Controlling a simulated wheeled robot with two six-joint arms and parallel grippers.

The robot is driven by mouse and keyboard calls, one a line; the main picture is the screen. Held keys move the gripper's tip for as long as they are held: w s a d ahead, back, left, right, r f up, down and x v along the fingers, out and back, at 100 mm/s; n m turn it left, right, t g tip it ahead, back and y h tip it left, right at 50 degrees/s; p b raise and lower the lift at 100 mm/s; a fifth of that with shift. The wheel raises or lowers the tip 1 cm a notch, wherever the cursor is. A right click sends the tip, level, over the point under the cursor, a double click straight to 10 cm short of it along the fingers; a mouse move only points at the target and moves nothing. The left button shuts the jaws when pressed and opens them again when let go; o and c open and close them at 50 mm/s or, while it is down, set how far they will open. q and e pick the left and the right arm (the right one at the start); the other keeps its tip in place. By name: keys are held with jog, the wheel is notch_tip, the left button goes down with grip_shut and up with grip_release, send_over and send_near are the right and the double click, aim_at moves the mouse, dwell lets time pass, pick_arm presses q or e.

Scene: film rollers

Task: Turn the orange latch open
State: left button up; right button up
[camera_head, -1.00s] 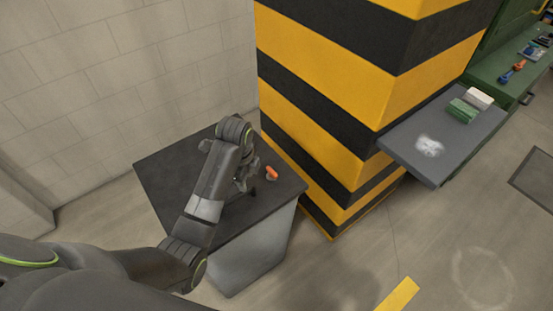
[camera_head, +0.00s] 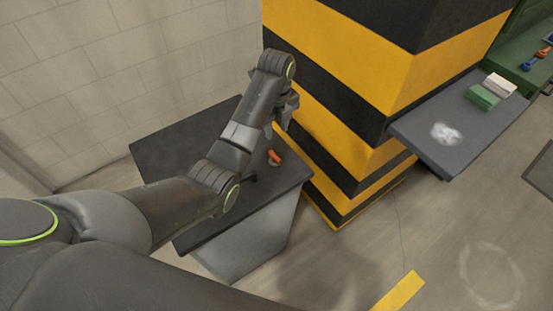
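The small orange latch (camera_head: 275,156) sits on the dark top of a grey cabinet (camera_head: 200,150), near its right edge by the striped pillar. My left gripper (camera_head: 279,128) is raised just above and behind the latch, in front of the pillar, apart from the latch. Its fingers point down and look spread, with nothing seen between them. My forearm hides part of the cabinet top. The latch is small, so its exact angle is hard to read. My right gripper is out of view.
A yellow-and-black striped pillar (camera_head: 350,60) stands close beside the cabinet. A grey shelf (camera_head: 425,125) at the right holds a green block (camera_head: 482,97), a white block (camera_head: 499,85) and a white smear. A pale block wall (camera_head: 120,70) stands behind. The floor at the lower right is clear.

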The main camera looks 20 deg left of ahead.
aim_at(276, 157)
pick_arm(q)
notch_tip(276, 157, down, 12)
jog(key=shift+p, duration=0.3)
grip_shut()
